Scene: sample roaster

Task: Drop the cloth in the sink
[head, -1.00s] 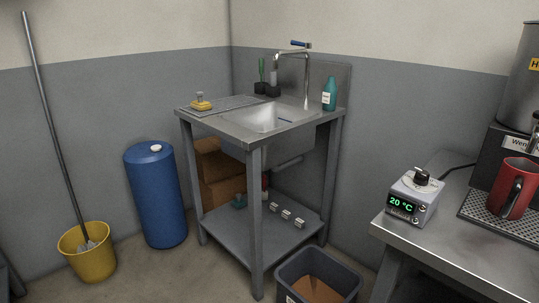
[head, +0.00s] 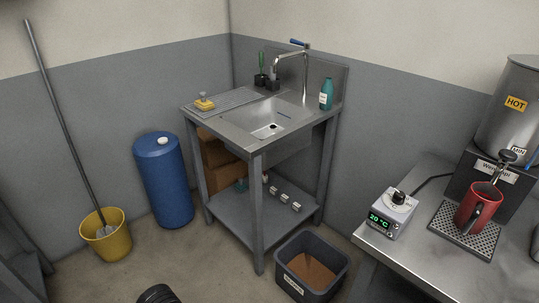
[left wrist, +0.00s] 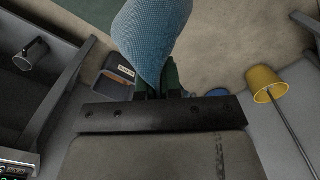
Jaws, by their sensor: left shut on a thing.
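In the left wrist view, a blue woven cloth (left wrist: 152,38) hangs from my left gripper (left wrist: 158,88), whose dark green fingers are shut on it. The cloth hides part of the fingertips. The sink (head: 262,121) is a steel basin in a stand in the corner, in the middle of the head view. It has a dark drain and a small blue-grey thing by its back edge. Neither the cloth nor the left gripper shows in the head view, so the cloth is away from the basin. My right gripper is in neither view.
A tap (head: 304,75) and a green bottle (head: 326,94) stand behind the sink. A yellow sponge (head: 204,103) lies on the ribbed drainboard. A grey bin (head: 287,277) stands in front, a blue barrel (head: 163,185) and yellow bucket (head: 108,244) left, a counter (head: 420,250) right.

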